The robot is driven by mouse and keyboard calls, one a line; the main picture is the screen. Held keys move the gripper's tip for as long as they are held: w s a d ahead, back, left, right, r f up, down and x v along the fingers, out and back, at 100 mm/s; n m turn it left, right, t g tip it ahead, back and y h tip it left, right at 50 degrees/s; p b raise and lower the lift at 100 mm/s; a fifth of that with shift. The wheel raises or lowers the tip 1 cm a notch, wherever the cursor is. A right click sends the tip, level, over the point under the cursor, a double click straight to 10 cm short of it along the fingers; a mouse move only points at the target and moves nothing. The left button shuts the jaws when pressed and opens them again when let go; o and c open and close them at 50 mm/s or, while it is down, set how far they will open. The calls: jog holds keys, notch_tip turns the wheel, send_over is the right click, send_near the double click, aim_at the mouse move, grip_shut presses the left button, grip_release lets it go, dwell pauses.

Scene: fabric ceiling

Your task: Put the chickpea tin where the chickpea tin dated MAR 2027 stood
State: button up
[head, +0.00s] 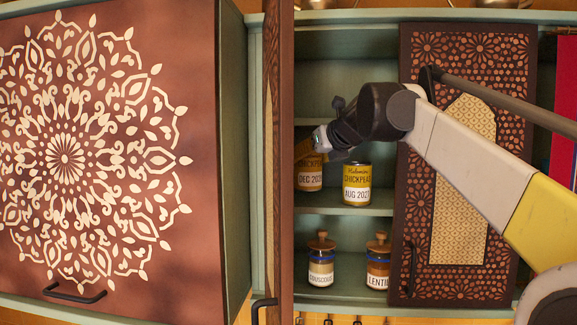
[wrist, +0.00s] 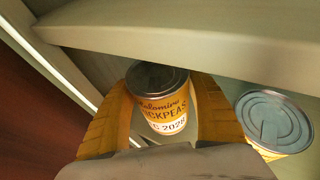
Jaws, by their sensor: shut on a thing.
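My gripper (wrist: 165,115) is shut on a yellow chickpea tin (wrist: 163,103) labelled DEC 2028 in the wrist view, one finger on each side of it. In the head view this tin (head: 310,178) is at the left of the middle shelf, partly hidden by my gripper (head: 323,140). Whether its base touches the shelf I cannot tell. A second chickpea tin (head: 357,184), labelled AUG 202 with the last digit unclear, stands upright to its right; its lid shows in the wrist view (wrist: 273,118). No tin dated MAR 2027 is visible.
A couscous jar (head: 321,260) and a lentil jar (head: 378,262) stand on the shelf below. A patterned cupboard door (head: 510,170) is right of the opening, behind my arm. Another open door (head: 279,160) edges the left. The upper shelf (head: 345,75) looks clear.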

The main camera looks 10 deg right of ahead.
aim_at(305, 170)
jog(key=shift+w+a, duration=0.25)
jog(key=shift+w, duration=0.85)
notch_tip(305, 170, down, 3)
jog(key=shift+s+f, duration=0.15)
jog(key=shift+f, duration=0.15)
jog(key=shift+f, duration=0.15)
jog(key=o, duration=1.4)
